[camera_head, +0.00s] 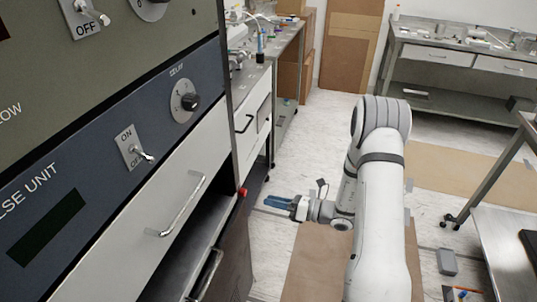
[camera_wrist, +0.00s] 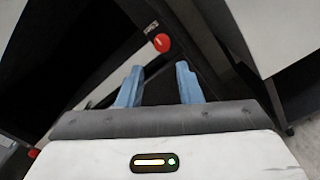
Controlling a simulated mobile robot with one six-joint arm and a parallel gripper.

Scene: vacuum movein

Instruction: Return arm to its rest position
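My gripper (camera_head: 278,202) has blue fingers and hangs to the left of my white arm in the head view, just right of the rack's lower corner. In the wrist view my gripper (camera_wrist: 158,88) shows its two blue fingers apart, with nothing between them. A red knob (camera_wrist: 161,43) lies beyond the fingertips in the wrist view. It also shows in the head view, at the rack's edge, left of my fingers. The gripper appears apart from it.
A rack with a blue panel (camera_head: 95,165), a toggle switch (camera_head: 135,146) and a drawer handle (camera_head: 183,207) fills the left. A workbench (camera_head: 455,45) stands at the back right, a metal table (camera_head: 497,240) at the right. Open floor (camera_head: 318,125) lies between.

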